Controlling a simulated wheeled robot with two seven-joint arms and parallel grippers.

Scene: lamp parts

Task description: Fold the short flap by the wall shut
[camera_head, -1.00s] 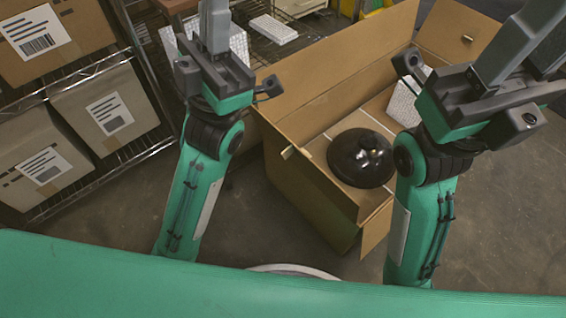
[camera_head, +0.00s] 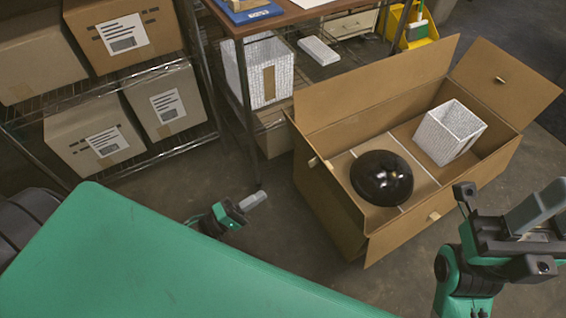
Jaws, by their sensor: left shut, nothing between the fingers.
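The open cardboard box (camera_head: 345,215) stands on the floor with all its visible flaps unfolded. The short flap at its right end (camera_head: 505,82) slants up and outward, with a small tab on it. The left end has a similar tab (camera_head: 328,165); its flap seems to hang outside. No wall shows, so I cannot tell which short flap is by it. My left gripper (camera_head: 254,200) is shut and empty, low left of the box and apart from it. My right gripper (camera_head: 540,207) is at the right edge, in front of the box; its fingers are partly cut off.
The long back flap (camera_head: 375,90) stands up. Inside the box are a black dome (camera_head: 381,178) and a white textured shade (camera_head: 449,132). A wire shelf with cartons (camera_head: 95,140) stands at left, a workbench (camera_head: 285,15) behind. Bare floor lies between shelf and box.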

